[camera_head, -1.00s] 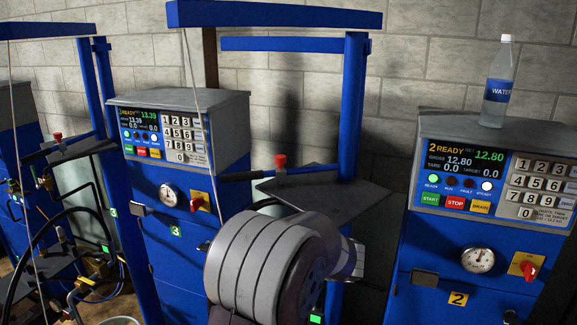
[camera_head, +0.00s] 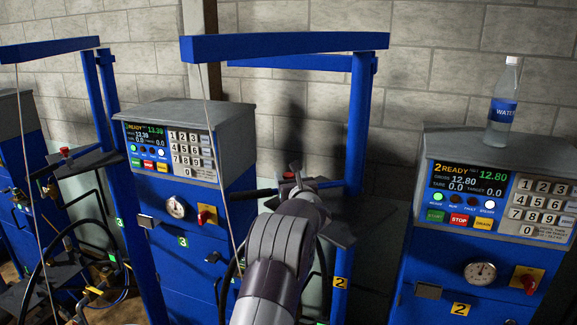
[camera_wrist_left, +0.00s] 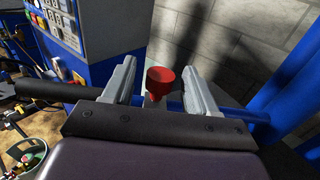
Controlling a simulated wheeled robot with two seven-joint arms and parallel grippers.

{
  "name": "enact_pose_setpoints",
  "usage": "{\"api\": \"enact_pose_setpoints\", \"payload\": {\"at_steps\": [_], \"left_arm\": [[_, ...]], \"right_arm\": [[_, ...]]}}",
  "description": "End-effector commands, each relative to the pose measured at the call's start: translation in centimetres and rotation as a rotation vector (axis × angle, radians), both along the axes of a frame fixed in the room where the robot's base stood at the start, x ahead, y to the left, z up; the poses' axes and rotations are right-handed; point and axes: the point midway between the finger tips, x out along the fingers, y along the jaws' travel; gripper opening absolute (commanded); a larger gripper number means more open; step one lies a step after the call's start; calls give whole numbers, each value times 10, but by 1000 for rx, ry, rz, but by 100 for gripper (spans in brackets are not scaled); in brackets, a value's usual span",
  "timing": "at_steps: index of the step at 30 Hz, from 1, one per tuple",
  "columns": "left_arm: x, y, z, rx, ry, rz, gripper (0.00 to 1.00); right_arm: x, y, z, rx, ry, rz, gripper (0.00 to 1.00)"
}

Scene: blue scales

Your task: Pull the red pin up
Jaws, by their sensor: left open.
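The red pin (camera_wrist_left: 160,80) has a round knob top and stands between the two grey fingers of my left gripper (camera_head: 297,172) in the left wrist view. The fingers are open, one on each side, with a gap to the pin on both sides. In the head view only a small bit of the red pin (camera_head: 289,175) shows beside the gripper. It is at the dark plate (camera_head: 360,218) on the middle blue scale. The lower part of the pin is hidden by my gripper. My right gripper is not in view.
A scale console with keypad (camera_head: 190,150) stands left of my arm, and console 2 (camera_head: 505,190) with a water bottle (camera_head: 503,100) stands on the right. A blue overhead beam (camera_head: 285,45) and a blue post (camera_head: 360,125) stand close to my gripper.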

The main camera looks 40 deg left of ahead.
Motion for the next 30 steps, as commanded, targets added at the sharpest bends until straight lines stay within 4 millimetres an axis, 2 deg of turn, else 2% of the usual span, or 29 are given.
{"api": "enact_pose_setpoints", "payload": {"at_steps": [3,12,13,18,22,27,30], "left_arm": [[6,7,1,-1,1,0,57],[8,10,-1,-1,0,-1,57],[8,10,-1,-1,0,0,54],[8,10,-1,-1,0,0,0],[8,10,1,-1,-2,0,0],[8,10,25,-1,-4,1,0],[7,10,31,-1,-3,0,0]], "right_arm": [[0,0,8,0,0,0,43],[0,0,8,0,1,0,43],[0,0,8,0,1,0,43],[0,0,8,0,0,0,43],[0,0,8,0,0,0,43],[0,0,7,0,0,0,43],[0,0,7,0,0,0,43]]}}
